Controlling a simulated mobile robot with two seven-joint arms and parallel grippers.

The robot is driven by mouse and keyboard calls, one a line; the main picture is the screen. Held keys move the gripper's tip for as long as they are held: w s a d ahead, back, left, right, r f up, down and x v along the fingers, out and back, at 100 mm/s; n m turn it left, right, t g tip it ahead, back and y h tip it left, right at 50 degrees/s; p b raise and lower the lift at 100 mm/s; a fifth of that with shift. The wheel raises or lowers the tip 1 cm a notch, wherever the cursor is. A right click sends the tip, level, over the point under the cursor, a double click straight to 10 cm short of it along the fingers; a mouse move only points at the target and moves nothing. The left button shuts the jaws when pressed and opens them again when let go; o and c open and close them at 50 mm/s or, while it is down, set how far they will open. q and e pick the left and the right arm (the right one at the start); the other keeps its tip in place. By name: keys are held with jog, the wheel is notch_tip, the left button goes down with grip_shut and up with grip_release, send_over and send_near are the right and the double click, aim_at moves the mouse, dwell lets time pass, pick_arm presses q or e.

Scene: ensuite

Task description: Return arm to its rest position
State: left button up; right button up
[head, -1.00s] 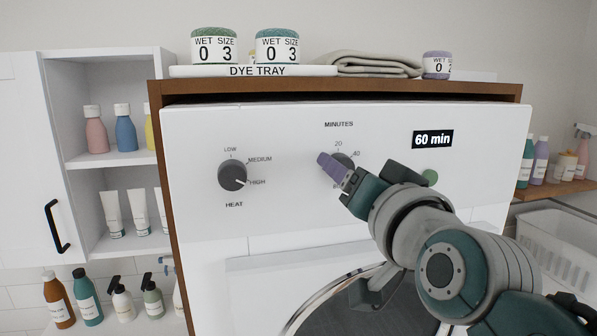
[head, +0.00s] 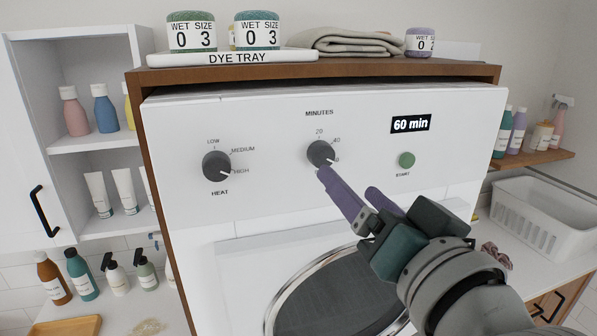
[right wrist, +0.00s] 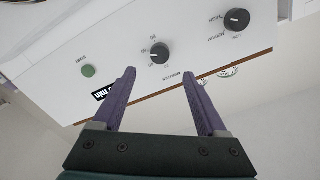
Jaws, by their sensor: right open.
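My right gripper (head: 345,185) has purple fingers and is open and empty. It is in front of the white dryer panel (head: 270,115), just below and right of the minutes knob (head: 320,153). In the right wrist view the two open fingers (right wrist: 160,85) point toward the panel, with the minutes knob (right wrist: 159,53) between and beyond them, apart from both. The display (head: 410,124) reads 60 min. The green start button (head: 406,160) is right of the knob, and the heat knob (head: 216,166) is at left. My left gripper is out of view.
A dye tray (head: 232,57) with yarn balls and a folded towel (head: 350,42) lie on top of the dryer. Shelves with bottles stand at left. A white basket (head: 545,215) is on the right counter. The round dryer door (head: 335,292) is below my gripper.

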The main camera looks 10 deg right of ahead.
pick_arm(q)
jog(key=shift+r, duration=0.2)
pick_arm(e)
jog(key=shift+s, duration=0.55)
